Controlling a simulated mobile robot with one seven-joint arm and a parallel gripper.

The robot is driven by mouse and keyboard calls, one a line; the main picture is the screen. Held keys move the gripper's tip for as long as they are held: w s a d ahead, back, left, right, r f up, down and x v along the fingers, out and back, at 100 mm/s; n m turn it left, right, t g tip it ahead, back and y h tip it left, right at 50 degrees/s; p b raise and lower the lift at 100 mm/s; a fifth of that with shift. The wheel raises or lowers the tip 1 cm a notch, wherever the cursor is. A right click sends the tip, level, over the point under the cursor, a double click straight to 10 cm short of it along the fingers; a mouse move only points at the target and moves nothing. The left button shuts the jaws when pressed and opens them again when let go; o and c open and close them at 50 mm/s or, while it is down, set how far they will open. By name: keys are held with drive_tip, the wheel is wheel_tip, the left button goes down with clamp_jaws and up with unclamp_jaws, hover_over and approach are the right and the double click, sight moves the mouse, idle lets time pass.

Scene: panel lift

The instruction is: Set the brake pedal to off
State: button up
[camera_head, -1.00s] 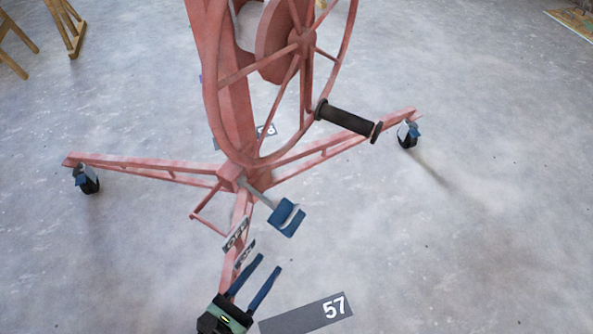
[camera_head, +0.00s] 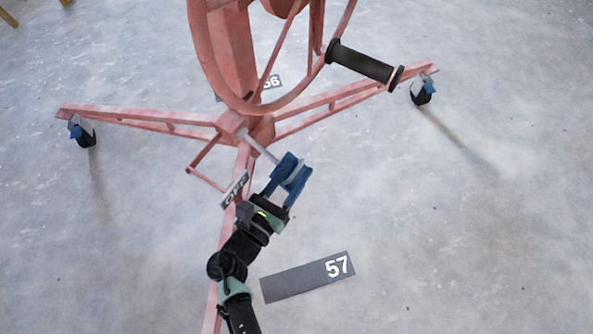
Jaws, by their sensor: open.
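The brake pedal (camera_head: 291,173) is a blue plate on a grey rod that sticks out from the hub of the red panel lift (camera_head: 236,122). My gripper (camera_head: 290,172) has come up to the pedal from below, with its two blue fingers apart. The fingers overlap the pedal in the picture, one toward its left side and one toward its right. Finger and pedal are nearly the same blue, so I cannot tell whether they touch. An OFF label (camera_head: 234,189) shows left of my gripper; the ON label is hidden behind my arm.
The lift's large wheel with a black handle (camera_head: 364,62) hangs above the pedal. Red legs spread left and right to casters (camera_head: 83,132), and another runs toward me under my arm. A floor marker 57 (camera_head: 308,277) lies right of my arm. The floor at right is clear.

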drive_tip(key=shift+w+d, duration=0.25)
drive_tip(key=shift+w, duration=0.15)
drive_tip(key=shift+c, duration=0.2)
clamp_jaws()
